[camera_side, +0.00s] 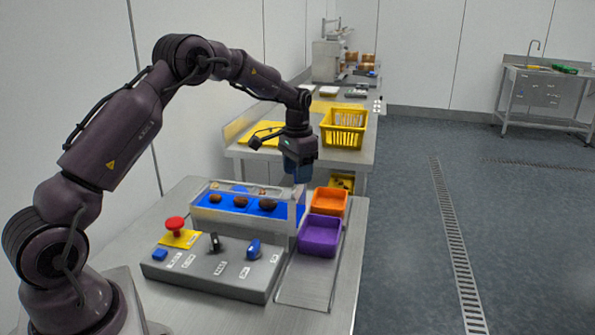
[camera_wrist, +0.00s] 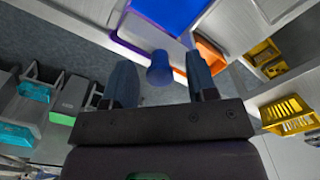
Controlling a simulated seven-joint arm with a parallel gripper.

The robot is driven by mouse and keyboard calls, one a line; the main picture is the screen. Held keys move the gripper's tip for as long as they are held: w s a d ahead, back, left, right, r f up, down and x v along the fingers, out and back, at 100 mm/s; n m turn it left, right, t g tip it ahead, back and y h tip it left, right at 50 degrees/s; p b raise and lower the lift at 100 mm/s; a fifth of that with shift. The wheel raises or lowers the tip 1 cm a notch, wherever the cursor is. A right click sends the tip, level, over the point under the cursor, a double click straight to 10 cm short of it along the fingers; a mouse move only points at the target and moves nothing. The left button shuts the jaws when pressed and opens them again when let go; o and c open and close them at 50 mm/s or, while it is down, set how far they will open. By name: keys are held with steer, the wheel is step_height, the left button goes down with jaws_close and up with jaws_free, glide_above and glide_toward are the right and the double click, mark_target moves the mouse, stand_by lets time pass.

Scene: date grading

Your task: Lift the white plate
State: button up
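No thing that I can surely call the white plate shows in either view. A small pale flat item (camera_side: 328,90) lies on the far bench in the side view, too small to identify. My gripper (camera_side: 297,180) points down above the right end of the blue-belted conveyor (camera_side: 222,214). In the wrist view its two blue fingers stand apart, with a gap between them. A blue cylinder (camera_wrist: 160,70) shows in this gap, with clear space on both sides, touching neither finger.
An orange bin (camera_side: 328,202) and a purple bin (camera_side: 320,236) stand right of the conveyor. Several brown dates (camera_side: 241,202) lie on the belt. A control box (camera_side: 215,268) with a red button (camera_side: 175,224) is in front. A yellow basket (camera_side: 343,130) stands behind.

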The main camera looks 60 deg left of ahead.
step_height(320, 180, up, 13)
stand_by(0.5)
stand_by(0.3)
steer(key=s+d+r+t, duration=0.1)
steer(key=s+d+t, duration=0.1)
steer(key=s+d, duration=0.8)
steer(key=s+d+r+t, duration=0.2)
steer(key=s+d, duration=0.8)
steer(key=s, duration=0.8)
steer(key=shift+r+t, duration=0.3)
steer(key=shift+t, duration=0.5)
